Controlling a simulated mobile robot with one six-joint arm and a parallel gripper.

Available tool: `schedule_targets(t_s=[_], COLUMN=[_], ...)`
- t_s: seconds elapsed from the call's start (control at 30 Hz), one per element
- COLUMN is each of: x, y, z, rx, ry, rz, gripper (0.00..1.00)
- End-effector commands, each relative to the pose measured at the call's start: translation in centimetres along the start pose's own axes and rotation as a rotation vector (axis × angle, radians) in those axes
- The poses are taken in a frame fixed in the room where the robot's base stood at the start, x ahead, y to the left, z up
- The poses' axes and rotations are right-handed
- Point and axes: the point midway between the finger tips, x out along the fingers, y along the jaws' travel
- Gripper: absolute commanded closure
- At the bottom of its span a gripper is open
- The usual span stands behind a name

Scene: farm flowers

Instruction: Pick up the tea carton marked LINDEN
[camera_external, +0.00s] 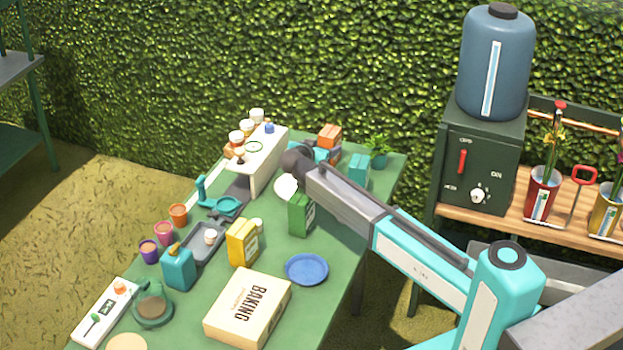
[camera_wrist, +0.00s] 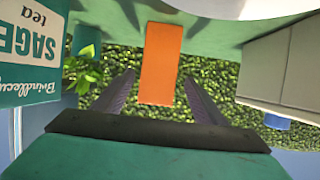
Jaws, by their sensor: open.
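No LINDEN label can be read in either view. In the wrist view, which is upside down, a plain orange carton (camera_wrist: 160,63) stands on the table ahead, between the spread fingers of my gripper (camera_wrist: 159,78). It looks apart from them, and no lettering shows on its visible face. My gripper is open and empty. A teal carton marked SAGE (camera_wrist: 28,50) is close at the left. In the external view, orange (camera_external: 330,134) shows at the table's far end beside my wrist, which partly hides that area. A teal carton (camera_external: 358,168) stands to its right.
A long white box (camera_external: 263,160) with cups stands left of my wrist. A potted plant (camera_external: 378,150) is at the far right corner. A green carton (camera_external: 301,214), yellow carton (camera_external: 242,242), blue plate (camera_external: 307,269) and baking box (camera_external: 248,308) are nearer on the green table.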

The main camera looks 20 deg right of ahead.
Motion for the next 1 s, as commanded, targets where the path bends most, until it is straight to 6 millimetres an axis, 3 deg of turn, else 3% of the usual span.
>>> schedule_targets(t_s=[0.47, 1.0], x=[0.5, 5.4], y=[0.0, 0.3], z=[-0.1, -0.1], rx=[0.0, 0.0], ry=[0.0, 0.0], rz=[0.0, 0.0], gripper=[0.35, 0.35])
